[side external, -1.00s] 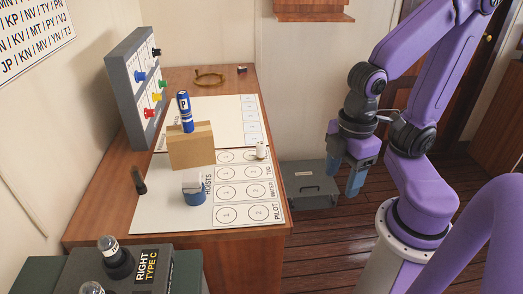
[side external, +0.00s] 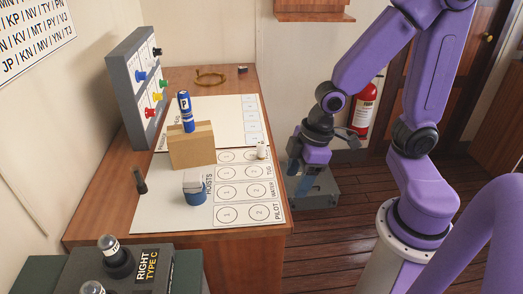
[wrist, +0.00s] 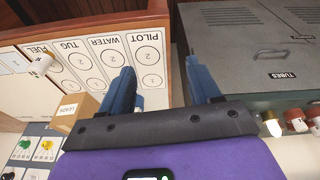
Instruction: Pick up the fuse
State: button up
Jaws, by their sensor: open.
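No object is labelled as the fuse. A small white cylinder (side external: 262,150) standing at the right edge of the white chart may be it; in the wrist view the white cylinder (wrist: 38,63) shows at the left. A dark upright cylinder (side external: 140,181) stands at the chart's left edge. My gripper (side external: 308,181) is open and empty, off the desk's right side, to the right of and lower in the picture than the white cylinder. In the wrist view the fingers of my gripper (wrist: 165,82) are apart, with nothing between them.
A cardboard box (side external: 190,147) with a blue cylinder (side external: 184,110) stands mid-desk, a blue-and-white canister (side external: 194,190) in front. A grey panel with coloured knobs (side external: 133,90) stands at left. A grey chest (wrist: 262,50) labelled TUBES is right of the fingers.

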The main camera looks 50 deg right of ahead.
jog(key=w+d+f+m+t, duration=0.1)
jog(key=w+d+f, duration=0.1)
jog(key=w+d, duration=0.1)
jog(key=w+d+f+m+t, duration=0.1)
jog(key=w+d+f, duration=0.2)
jog(key=w, duration=0.2)
jog(key=w+d+f+m+t, duration=0.1)
jog(key=w+d+f, duration=0.2)
jog(key=w, duration=0.1)
jog(key=shift+w+d+f+m+t, duration=0.1)
jog(key=shift+w+d+m+t, duration=0.05)
jog(key=shift+d+m+t, duration=0.25)
jog(key=w+d+f+m+t+h, duration=0.1)
jog(key=d+f+m+t, duration=0.1)
jog(key=d, duration=0.5)
jog(key=w+d+f+m+t+h, duration=0.2)
jog(key=d+f+t, duration=0.1)
jog(key=d, duration=0.3)
jog(key=t+y, duration=0.3)
jog(key=y, duration=0.1)
send_near(257, 156)
jog(key=shift+w+a+r, duration=0.15)
jog(key=shift+w+r, duration=0.4)
jog(key=shift+w, duration=0.05)
jog(key=shift+w+a+r, duration=0.2)
jog(key=shift+w+r, duration=0.35)
jog(key=shift+x, duration=3.7)
jog(key=c, duration=1)
